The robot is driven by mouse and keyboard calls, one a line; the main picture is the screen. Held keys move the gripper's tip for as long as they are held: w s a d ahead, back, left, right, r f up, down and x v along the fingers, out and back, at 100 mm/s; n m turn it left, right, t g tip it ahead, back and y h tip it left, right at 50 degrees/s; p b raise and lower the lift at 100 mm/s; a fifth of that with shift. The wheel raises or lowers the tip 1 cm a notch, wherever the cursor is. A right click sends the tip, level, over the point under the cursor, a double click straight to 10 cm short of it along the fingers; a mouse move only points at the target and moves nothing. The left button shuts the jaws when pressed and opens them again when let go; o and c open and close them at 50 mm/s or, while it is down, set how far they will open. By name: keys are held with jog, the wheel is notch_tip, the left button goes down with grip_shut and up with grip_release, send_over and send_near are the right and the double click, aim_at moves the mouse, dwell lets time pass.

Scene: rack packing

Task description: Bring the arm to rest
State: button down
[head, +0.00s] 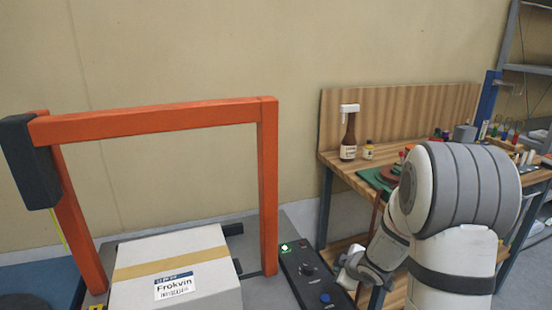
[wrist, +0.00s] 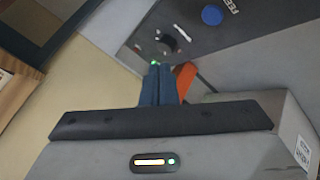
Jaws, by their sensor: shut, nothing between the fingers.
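My gripper (wrist: 157,72) shows in the wrist view with its two blue fingers pressed together and nothing between them. In the head view my arm is folded at the right, and its end hangs low beside the black control panel (head: 312,279). The fingertips are hard to make out there. In the wrist view the fingers point toward the panel (wrist: 190,58), with its knob and blue button beyond them. I cannot tell the exact gap to the panel.
A taped cardboard box (head: 205,248) labelled Frokvin sits under an orange frame (head: 150,120) at the left. A wooden workbench (head: 345,168) with bottles and tools stands behind my arm. A metal shelf (head: 528,69) is at the far right. The air above the panel looks clear.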

jog(key=s+d+r+m+g+h+p, duration=0.3)
jog(key=s+r+m, duration=0.5)
jog(key=r, duration=0.6)
jog(key=s+a+r+m+g+p, duration=0.1)
jog(key=s+a+r+m, duration=0.1)
jog(key=s, duration=0.7)
jog(key=s+a+r+m+g+p, duration=0.1)
jog(key=s+a+r, duration=0.4)
jog(key=s, duration=0.5)
jog(key=shift+s+a+r+m+g+y+p, duration=0.25)
jog(key=shift+a+m+g+y+p, duration=0.15)
jog(key=shift+m, duration=0.5)
